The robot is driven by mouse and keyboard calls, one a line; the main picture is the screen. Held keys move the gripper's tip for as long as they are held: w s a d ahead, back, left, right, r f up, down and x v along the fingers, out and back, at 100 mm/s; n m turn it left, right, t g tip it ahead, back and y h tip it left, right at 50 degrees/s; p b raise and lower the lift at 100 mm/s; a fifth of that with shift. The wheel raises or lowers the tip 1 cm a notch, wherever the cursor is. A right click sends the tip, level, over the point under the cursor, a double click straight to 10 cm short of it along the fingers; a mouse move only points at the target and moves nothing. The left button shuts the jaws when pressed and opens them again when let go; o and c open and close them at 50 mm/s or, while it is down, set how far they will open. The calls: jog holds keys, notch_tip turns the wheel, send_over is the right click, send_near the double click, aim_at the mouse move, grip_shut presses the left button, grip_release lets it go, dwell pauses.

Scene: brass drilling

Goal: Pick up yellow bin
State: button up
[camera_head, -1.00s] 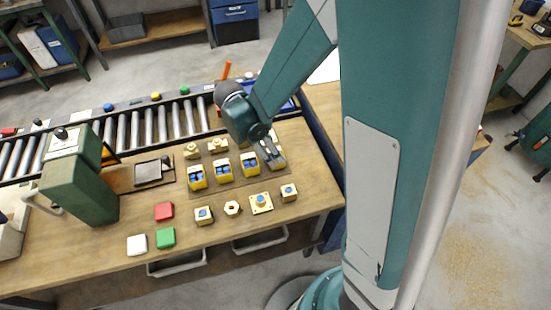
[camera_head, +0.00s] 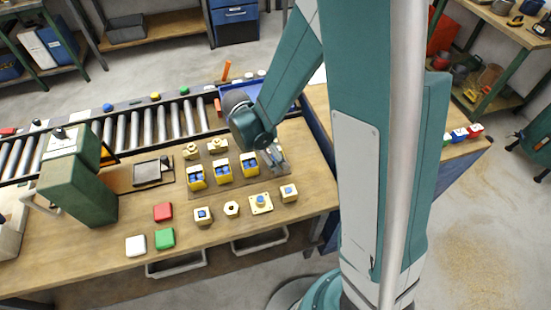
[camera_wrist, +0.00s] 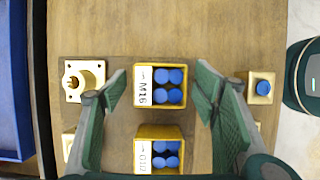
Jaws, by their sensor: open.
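A yellow bin marked M16 (camera_wrist: 160,108) holding several blue parts is centred in the wrist view. My gripper (camera_wrist: 160,92) is open, with one finger to the left and one to the right of this bin, both apart from it. A second yellow bin (camera_wrist: 159,170) with blue parts is next to it, at the lower edge of that view. In the head view my gripper (camera_head: 274,157) is over the right end of the row of bins and hides most of what is below it. Yellow bins (camera_head: 196,184) (camera_head: 222,177) (camera_head: 250,170) stand to its left.
Brass parts flank the bin: a flanged one (camera_wrist: 72,93) and a cube with a blue top (camera_wrist: 261,88). A blue tray (camera_wrist: 14,80) lies beyond. A green press (camera_head: 80,185), red block (camera_head: 163,212) and green block (camera_head: 165,238) are at the left. A roller conveyor (camera_head: 148,126) runs behind.

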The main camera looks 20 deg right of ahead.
jog(key=c, duration=1)
notch_tip(320, 180, up, 10)
jog(key=p, duration=0.1)
jog(key=shift+p, duration=0.4)
dwell(0.5)
